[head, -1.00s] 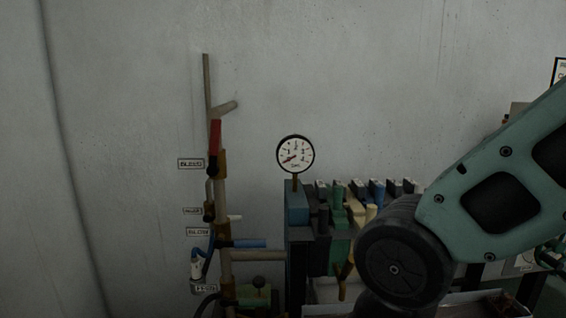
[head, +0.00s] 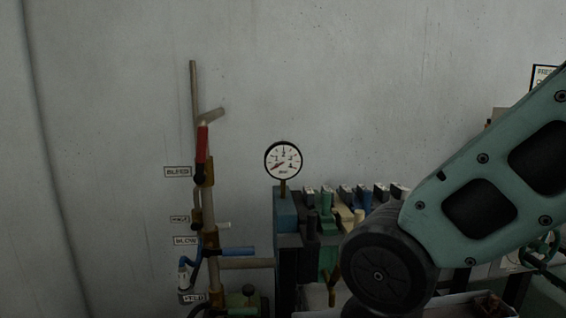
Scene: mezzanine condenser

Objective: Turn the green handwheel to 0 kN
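A dark green, wheel-like thing (head: 541,262) shows at the lower right edge, partly hidden behind my arm. It may be the green handwheel, but too little shows to be sure. A round white dial gauge (head: 283,160) with a red needle stands on a blue block; its needle points to the lower left and its figures are too small to read. My gripper is out of view; only a green arm link and a dark joint of mine show at the right.
A pipe stand with a red lever (head: 202,144), a blue lever (head: 238,251) and small labels stands at the left. A valve block with several coloured levers (head: 326,202) stands right of it, partly behind my arm.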

